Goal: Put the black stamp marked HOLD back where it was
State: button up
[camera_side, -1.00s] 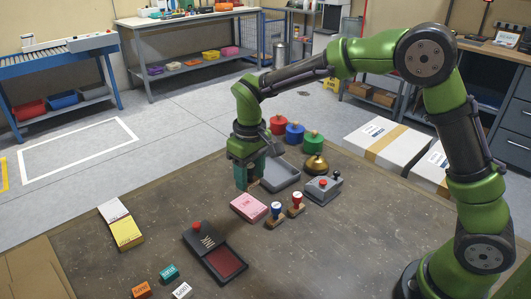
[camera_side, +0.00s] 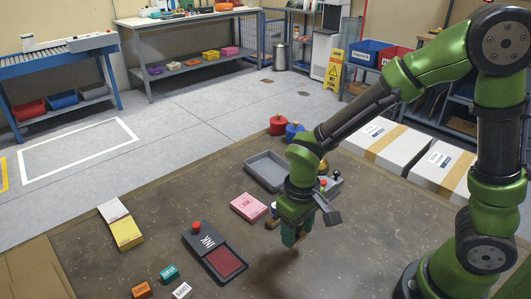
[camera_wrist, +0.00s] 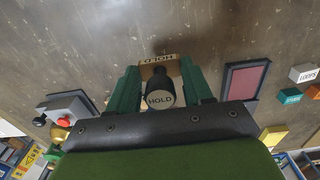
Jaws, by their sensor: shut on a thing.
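My gripper (camera_side: 290,237) is shut on the black HOLD stamp and hangs over the table in front of the pink pad (camera_side: 248,207). In the wrist view the stamp's round black handle (camera_wrist: 160,97) shows the label HOLD, between the two green fingers of my gripper (camera_wrist: 160,82). Its pale wooden base (camera_wrist: 157,70), also marked HOLD, shows beyond the handle. A shadow lies on the table near it. In the side view the fingers mostly hide the stamp, and its height above the table is hard to tell.
The grey tray (camera_side: 268,172) lies behind my gripper, empty as far as I see. The ink pad (camera_side: 226,262) lies to the left. The front-right table area is bare.

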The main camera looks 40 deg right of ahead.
jog(key=w+a, duration=0.1)
jog(key=w, duration=0.2)
jog(key=w+a, duration=0.1)
jog(key=w, duration=0.2)
jog(key=w+a+f, duration=0.1)
jog(key=w, duration=0.2)
jog(key=shift+w+a, duration=0.35)
jog(key=shift+a, duration=0.05)
jog(key=shift+w+f, duration=0.1)
jog(key=shift+f, duration=1.65)
jog(key=o, duration=0.8)
jog(key=shift+f, duration=0.15)
jog(key=shift+o, duration=0.2)
